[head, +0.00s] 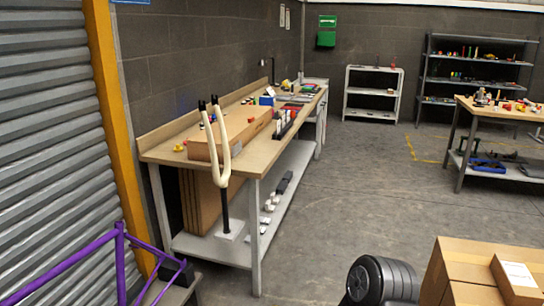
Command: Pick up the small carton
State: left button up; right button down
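A small brown carton (508,288) with a white label on top lies at the bottom right, cut off by the frame's lower right corner. It rests on larger brown cartons (455,265) that are also partly cut off. A long brown carton (232,133) lies on the workbench at the left. Neither of my grippers is in view.
A long workbench (165,150) with tools runs along the left wall. A white fork-shaped frame part (221,150) stands before it. Black wheel-like rounds (385,280) sit left of the cartons. A purple frame (80,255) is at lower left. The middle floor is clear.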

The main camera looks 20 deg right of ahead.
aim_at(518, 287)
jog(key=i+z, duration=0.3)
jog(key=i, duration=0.15)
jog(key=i+z, duration=0.25)
jog(key=i, duration=0.2)
jog(key=i+j+z, duration=0.3)
jog(key=i, duration=0.15)
jog(key=i+z, duration=0.15)
jog(key=z, duration=0.35)
jog(key=i+j+z, duration=0.1)
jog(key=z, duration=0.35)
jog(key=i+j+z, duration=0.15)
jog(key=z, duration=0.35)
jog(key=i+j+z, duration=0.1)
jog(key=z, duration=0.4)
jog(key=j+z, duration=0.3)
jog(key=z, duration=0.15)
jog(key=j+z, duration=0.2)
jog(key=z, duration=0.3)
jog(key=j+z, duration=0.25)
jog(key=z, duration=0.25)
jog(key=j+z, duration=0.25)
jog(key=z, duration=0.2)
